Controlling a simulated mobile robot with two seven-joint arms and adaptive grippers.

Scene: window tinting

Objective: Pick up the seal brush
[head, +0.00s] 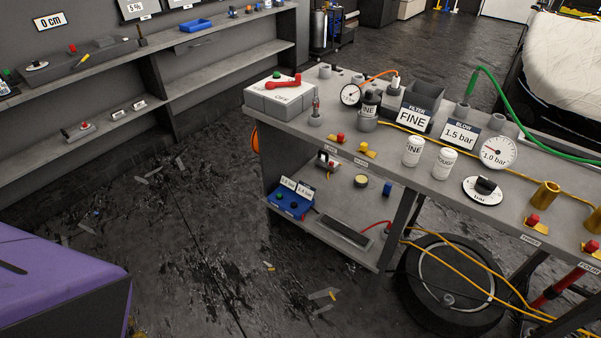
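I cannot pick out the seal brush with certainty. A small upright dark item with a brownish top (141,36) stands on the left shelf's upper board, too small to identify. Neither of my grippers is in view.
The bench carries a grey box with a red lever (283,84), gauges (496,152), "FINE" and "ROUGH" canisters (444,163) and a green hose (520,128). A wheel (450,285) and yellow hoses are below. Open floor (200,220), with scraps, lies between bench and left shelves.

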